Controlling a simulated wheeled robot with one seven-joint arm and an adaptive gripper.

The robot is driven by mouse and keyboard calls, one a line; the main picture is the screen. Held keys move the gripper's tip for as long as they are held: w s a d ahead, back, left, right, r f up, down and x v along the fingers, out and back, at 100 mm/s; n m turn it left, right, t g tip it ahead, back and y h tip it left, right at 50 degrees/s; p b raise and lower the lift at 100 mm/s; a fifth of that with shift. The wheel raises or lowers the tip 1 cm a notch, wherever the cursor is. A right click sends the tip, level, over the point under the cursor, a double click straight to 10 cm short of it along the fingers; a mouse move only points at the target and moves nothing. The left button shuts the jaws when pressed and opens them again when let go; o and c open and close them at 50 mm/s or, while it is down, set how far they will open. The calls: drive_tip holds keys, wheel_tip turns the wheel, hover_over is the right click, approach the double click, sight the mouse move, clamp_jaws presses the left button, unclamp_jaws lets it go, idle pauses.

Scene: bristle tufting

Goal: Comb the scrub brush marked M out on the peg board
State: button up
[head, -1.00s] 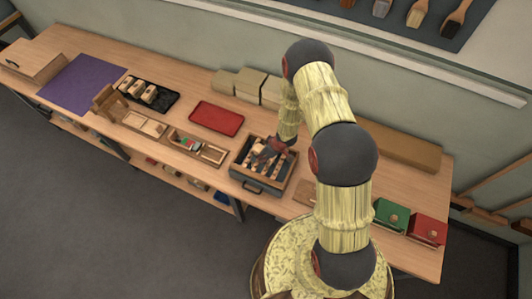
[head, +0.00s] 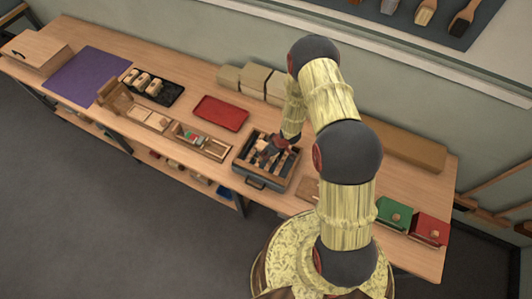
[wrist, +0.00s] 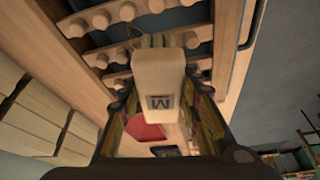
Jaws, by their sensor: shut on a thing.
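In the wrist view a pale wooden brush block marked M (wrist: 158,85) sits between the fingers of my gripper (wrist: 160,108), which is shut on it. Its bristles show at the block's far end, against the peg board (wrist: 68,22). The board has rows of rounded wooden pegs over dark slots. I cannot tell how deep the bristles reach among the pegs. In the head view my gripper (head: 271,146) is low over the peg board (head: 247,181), and the brush itself is mostly hidden there.
A red tray (head: 221,113) lies left of the board. A black tray (head: 165,99) holds several pale blocks. A wooden tray (head: 213,150) with small coloured items is nearby. Boxes (head: 254,77) stand along the wall. Green (head: 392,211) and red (head: 431,227) boxes are at the right.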

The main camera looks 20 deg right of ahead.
drive_tip(key=shift+w+d+f+p, duration=0.1)
drive_tip(key=shift+w+d+p, duration=1.5)
drive_tip(key=shift+w+d, duration=0.3)
wheel_tip(320, 180, up, 6)
drive_tip(key=p, duration=0.3)
